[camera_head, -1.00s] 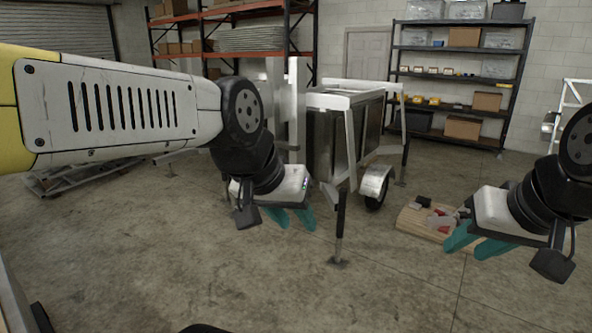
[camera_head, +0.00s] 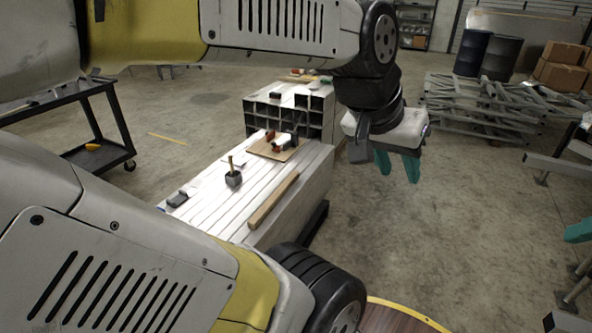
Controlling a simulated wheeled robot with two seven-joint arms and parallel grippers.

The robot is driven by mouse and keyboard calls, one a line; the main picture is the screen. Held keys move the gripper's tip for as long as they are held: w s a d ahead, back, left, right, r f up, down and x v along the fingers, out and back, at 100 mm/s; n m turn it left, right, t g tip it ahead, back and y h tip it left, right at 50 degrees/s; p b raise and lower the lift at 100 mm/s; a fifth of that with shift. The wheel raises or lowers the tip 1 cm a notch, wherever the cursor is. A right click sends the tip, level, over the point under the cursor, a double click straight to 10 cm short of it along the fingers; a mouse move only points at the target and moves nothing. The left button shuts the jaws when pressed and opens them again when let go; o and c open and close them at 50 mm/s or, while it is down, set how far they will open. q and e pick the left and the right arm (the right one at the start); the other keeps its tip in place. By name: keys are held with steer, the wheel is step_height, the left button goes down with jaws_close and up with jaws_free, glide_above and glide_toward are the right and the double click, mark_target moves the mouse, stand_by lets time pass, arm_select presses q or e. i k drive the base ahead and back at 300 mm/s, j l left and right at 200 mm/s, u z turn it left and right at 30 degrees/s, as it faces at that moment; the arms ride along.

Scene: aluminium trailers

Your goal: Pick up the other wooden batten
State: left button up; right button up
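A wooden batten (camera_head: 273,200) lies lengthwise on the right part of a long pale, slatted bench top (camera_head: 222,207). My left gripper (camera_head: 398,168) is in the air to the right of the bench. Its two teal fingers point down and stand apart, with nothing between them. A teal finger of my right gripper (camera_head: 579,231) shows at the right edge; the rest is cut off, so its opening cannot be judged.
A dark pot-like holder (camera_head: 233,179), a small black item (camera_head: 177,199) and a brown board (camera_head: 276,149) with tools share the bench. Behind stands a rack of square tubes (camera_head: 283,118). A dark cart (camera_head: 98,150) is left; stacked metal frames (camera_head: 480,105) are right.

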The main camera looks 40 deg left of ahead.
mark_target(253, 223)
steer(key=i+u, duration=0.65)
steer(key=u, duration=0.2)
steer(key=i+l+u, duration=0.15)
steer(key=u, duration=0.25)
steer(key=i+l+u, duration=0.3)
steer(key=u, duration=0.15)
steer(key=i+l+u, duration=0.55)
steer(key=u, duration=0.25)
steer(key=i+l+u, duration=0.15)
steer(key=u, duration=0.25)
steer(key=i+l+u, duration=0.1)
steer(key=l+u, duration=0.25)
